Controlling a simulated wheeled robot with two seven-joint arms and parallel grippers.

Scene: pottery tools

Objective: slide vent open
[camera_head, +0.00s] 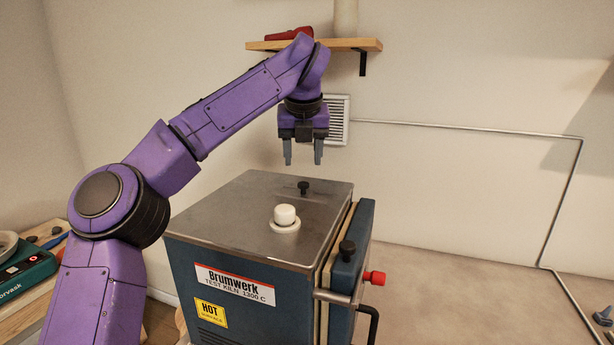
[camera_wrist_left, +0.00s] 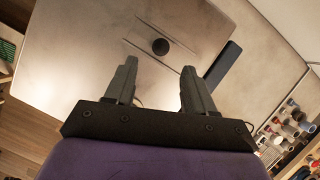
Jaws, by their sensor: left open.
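The vent slide's black knob (camera_head: 304,187) stands on the metal top of the kiln (camera_head: 240,205), toward its back. In the left wrist view the knob (camera_wrist_left: 160,46) sits between two thin straight lines on the top, like a slide track. My left gripper (camera_head: 303,160) points down above the knob, with a gap between fingertips and knob. In the left wrist view its two fingers (camera_wrist_left: 157,72) are apart with nothing between them. I cannot tell whether the vent opening is covered. My right gripper is not in view.
A white plug (camera_head: 285,215) stands on the kiln top in front of the knob. The kiln door at the right has a red knob (camera_head: 376,278). A wooden shelf (camera_head: 345,45) and a wall grille (camera_head: 337,120) are behind my arm.

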